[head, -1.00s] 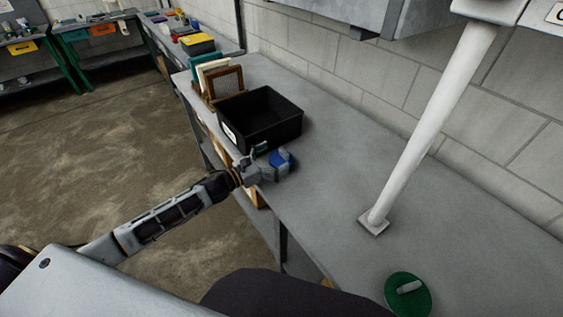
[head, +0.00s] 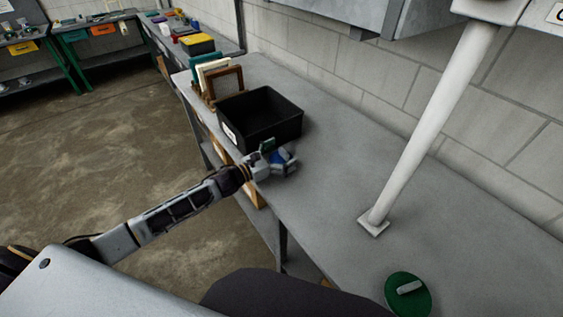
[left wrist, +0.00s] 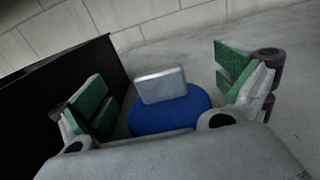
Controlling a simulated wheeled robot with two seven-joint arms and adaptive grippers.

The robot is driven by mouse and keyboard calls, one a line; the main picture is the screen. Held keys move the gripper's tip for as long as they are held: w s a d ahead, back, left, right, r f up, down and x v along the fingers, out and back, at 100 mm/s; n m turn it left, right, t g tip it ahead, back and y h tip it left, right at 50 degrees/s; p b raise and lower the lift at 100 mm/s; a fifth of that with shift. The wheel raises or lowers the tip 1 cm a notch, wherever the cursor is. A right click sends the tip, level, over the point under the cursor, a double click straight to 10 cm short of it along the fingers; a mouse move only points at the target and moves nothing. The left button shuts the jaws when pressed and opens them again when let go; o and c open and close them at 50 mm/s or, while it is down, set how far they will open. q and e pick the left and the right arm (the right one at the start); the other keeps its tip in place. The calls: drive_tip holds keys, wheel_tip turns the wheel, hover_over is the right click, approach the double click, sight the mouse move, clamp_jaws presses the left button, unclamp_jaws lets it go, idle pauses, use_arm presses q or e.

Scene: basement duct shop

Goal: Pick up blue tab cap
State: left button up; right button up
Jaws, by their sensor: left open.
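The blue tab cap (left wrist: 170,112) is a round blue disc with an upright grey tab (left wrist: 161,85) on top. It lies on the grey bench beside the black bin. In the left wrist view it sits between the two green-padded fingers of my left gripper (left wrist: 165,88), which is open, with a gap on each side of the tab. In the head view my left gripper (head: 277,155) covers much of the cap, and only some blue (head: 279,157) shows. My right gripper is not in view.
The black bin (head: 262,140) stands close behind the left gripper; its wall (left wrist: 70,80) shows at left in the wrist view. Frames (head: 222,84) stand beyond it. A green tab cap (head: 408,293) lies nearer, and a white post (head: 432,125) rises from the bench (head: 325,190).

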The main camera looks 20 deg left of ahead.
use_arm(q)
drive_tip(key=shift+c, duration=0.4)
drive_tip(key=c, duration=1)
drive_tip(key=shift+c, duration=0.3)
wheel_tip(320, 180, up, 8)
drive_tip(key=shift+r, duration=0.95)
drive_tip(key=shift+r, duration=0.1)
